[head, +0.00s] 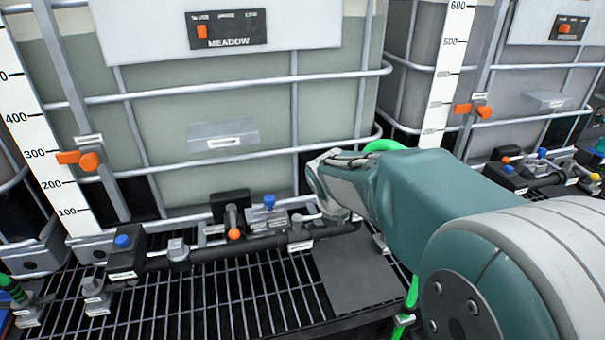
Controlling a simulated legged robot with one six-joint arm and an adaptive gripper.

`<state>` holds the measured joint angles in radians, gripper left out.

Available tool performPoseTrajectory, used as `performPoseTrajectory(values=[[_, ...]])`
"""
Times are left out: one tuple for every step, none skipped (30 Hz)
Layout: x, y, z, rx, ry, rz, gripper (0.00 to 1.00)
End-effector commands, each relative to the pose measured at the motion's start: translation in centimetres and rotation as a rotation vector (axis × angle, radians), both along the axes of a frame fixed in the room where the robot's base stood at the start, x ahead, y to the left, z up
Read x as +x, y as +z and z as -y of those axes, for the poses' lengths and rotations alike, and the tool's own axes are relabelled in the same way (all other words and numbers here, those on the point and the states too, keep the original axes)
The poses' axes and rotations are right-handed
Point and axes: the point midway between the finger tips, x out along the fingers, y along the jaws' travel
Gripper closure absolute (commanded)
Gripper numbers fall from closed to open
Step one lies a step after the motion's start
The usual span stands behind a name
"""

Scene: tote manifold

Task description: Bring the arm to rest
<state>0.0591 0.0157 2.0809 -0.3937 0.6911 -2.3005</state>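My arm reaches in from the lower right of the head view, teal and grey, and extends toward the middle. My gripper (335,185) is at its far end, in front of the lower right of the tote labelled MEADOW (232,45) and above the right end of the black manifold pipe (265,243). The fingers are seen from behind and the side, so their opening is hidden. I cannot tell whether the gripper touches anything.
Valves with a blue knob (269,202) and an orange-tipped handle (234,234) sit left of my gripper. A green hose (384,146) passes behind my arm. A grated platform (220,300) and a dark flat plate (355,272) lie below. A second tote (520,80) stands at right.

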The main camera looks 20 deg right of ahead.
Motion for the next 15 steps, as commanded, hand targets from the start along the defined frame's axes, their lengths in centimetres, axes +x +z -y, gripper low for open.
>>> performPoseTrajectory(values=[[0.0, 0.0, 0.0, 0.001, -0.003, 0.001, 1.00], [-0.1, 0.1, 0.0, 0.005, -0.009, 0.003, 1.00], [-0.3, 0.2, 0.0, 0.015, -0.030, 0.011, 1.00], [-0.6, 0.4, -0.1, 0.027, -0.054, 0.020, 1.00], [-0.9, 0.6, -0.2, 0.043, -0.086, 0.031, 1.00], [-1.5, 1.1, -0.4, 0.071, -0.145, 0.053, 1.00], [-1.9, 1.4, -0.6, 0.099, -0.198, 0.071, 1.00], [-2.5, 1.7, -0.8, 0.128, -0.255, 0.090, 1.00], [-3.3, 2.2, -1.1, 0.171, -0.337, 0.118, 1.00], [-3.9, 2.5, -1.3, 0.204, -0.400, 0.137, 1.00], [-4.5, 2.8, -1.5, 0.236, -0.463, 0.155, 1.00], [-5.3, 3.2, -1.8, 0.281, -0.546, 0.180, 1.00], [-6.0, 3.4, -2.0, 0.314, -0.609, 0.199, 1.00], [-6.5, 3.7, -2.2, 0.347, -0.671, 0.217, 1.00], [-7.4, 4.0, -2.5, 0.393, -0.755, 0.237, 1.00]])
